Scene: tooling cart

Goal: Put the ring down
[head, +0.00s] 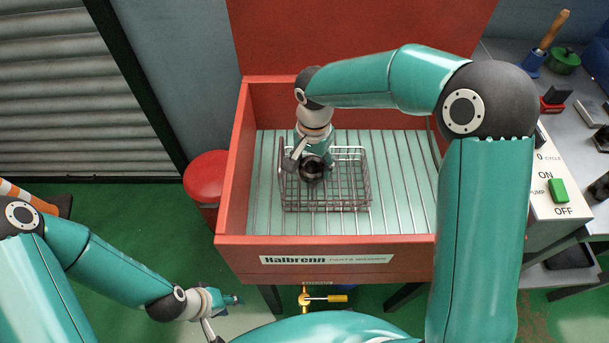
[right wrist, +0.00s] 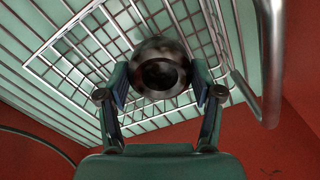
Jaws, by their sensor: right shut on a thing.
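The ring (head: 312,172), a dark, shiny metal piece with a round black hole, is held by my right gripper (head: 309,160). In the right wrist view the ring (right wrist: 159,73) sits between the two fingertips of the right gripper (right wrist: 158,82), which are shut on its sides. Below it is a wire basket (head: 345,204) in the washer; the basket's wires also show in the right wrist view (right wrist: 52,62). I cannot tell whether the ring touches the basket floor. My left gripper (head: 232,300) is low at the left, outside the washer; its fingers are too small to read.
The red parts washer (head: 235,190) has raised walls and a slatted rack (head: 405,185), bare to the right of the basket. A control box with a green switch (head: 558,191) stands right of it. A red round-topped bin (head: 206,178) stands at its left.

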